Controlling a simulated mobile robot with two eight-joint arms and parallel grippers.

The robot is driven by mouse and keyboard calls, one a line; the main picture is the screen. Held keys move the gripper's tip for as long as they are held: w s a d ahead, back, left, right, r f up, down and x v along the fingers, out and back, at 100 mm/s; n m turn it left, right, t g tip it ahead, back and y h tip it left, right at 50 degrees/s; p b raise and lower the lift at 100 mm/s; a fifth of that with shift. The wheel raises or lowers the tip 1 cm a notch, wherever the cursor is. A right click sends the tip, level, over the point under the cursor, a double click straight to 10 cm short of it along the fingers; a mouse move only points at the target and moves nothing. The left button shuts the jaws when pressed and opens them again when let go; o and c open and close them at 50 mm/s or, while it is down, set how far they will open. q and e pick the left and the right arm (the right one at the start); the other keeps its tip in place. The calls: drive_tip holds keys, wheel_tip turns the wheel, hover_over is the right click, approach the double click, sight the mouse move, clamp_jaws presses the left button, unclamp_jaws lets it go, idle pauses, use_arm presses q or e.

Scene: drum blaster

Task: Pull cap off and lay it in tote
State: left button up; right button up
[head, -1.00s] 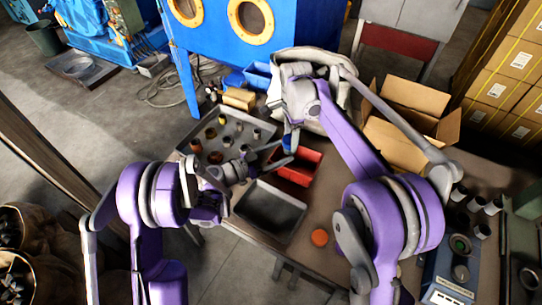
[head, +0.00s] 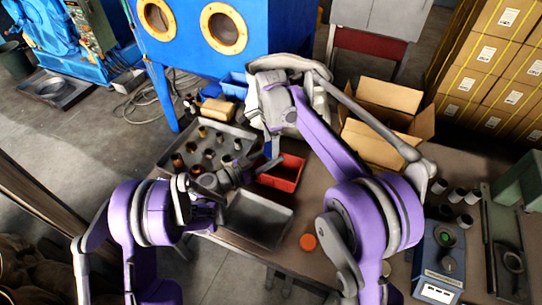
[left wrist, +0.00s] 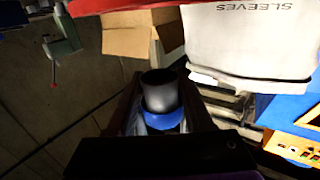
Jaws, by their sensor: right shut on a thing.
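My right gripper (head: 273,145) points down over the table's middle, beside the red tote. It is shut on a small blue piece that looks like the cap (head: 267,150). My left gripper (head: 256,172) reaches in from the left, just below and close to it. In the left wrist view, a dark grey cylinder (left wrist: 160,90) with a blue round piece (left wrist: 166,119) at its lower end stands between the left fingers. Whether those fingers touch it is unclear. The red tote (head: 293,184) is open, just right of the left gripper; its inside looks empty.
A grey tray (head: 222,133) with several small cylinders is at the left. An empty grey tray (head: 262,240) lies in front of the tote. An orange disc (head: 308,242) sits right of it. An open cardboard box (head: 385,105) and a blue device (head: 438,265) stand at the right.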

use_arm(q)
clamp_jaws()
use_arm(e)
drive_tip(key=shift+r, duration=4.2)
use_arm(q)
drive_tip(key=shift+a, duration=0.1)
